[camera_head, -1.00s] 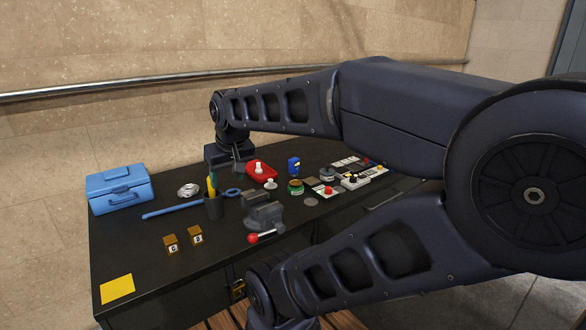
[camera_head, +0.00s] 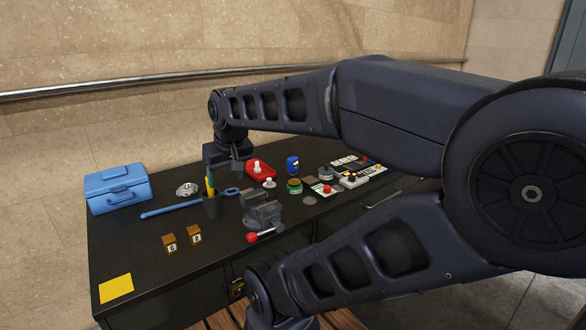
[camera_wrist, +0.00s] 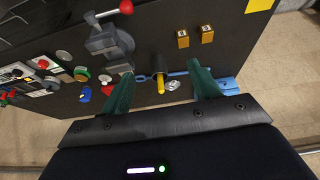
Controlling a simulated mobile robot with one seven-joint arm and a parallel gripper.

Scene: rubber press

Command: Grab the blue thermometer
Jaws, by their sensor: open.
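A small upright blue device (camera_head: 293,164), which I take to be the blue thermometer, stands on the black workbench behind the green-and-brown round piece. In the wrist view a blue shape (camera_wrist: 86,93) left of my fingers seems to be the same device. My gripper (camera_head: 227,164) is above the back of the bench, left of the device and apart from it. In the wrist view its two green fingers (camera_wrist: 161,66) are spread with nothing held between them. A dark cup (camera_wrist: 159,64) with a yellow-handled tool shows in the gap, below the fingers.
A long blue tool (camera_head: 172,210) lies beside the cup. A vise (camera_head: 262,212) stands right of it. A red tray-like item (camera_head: 260,170) lies between my gripper and the blue device. A blue toolbox (camera_head: 118,189) is at left.

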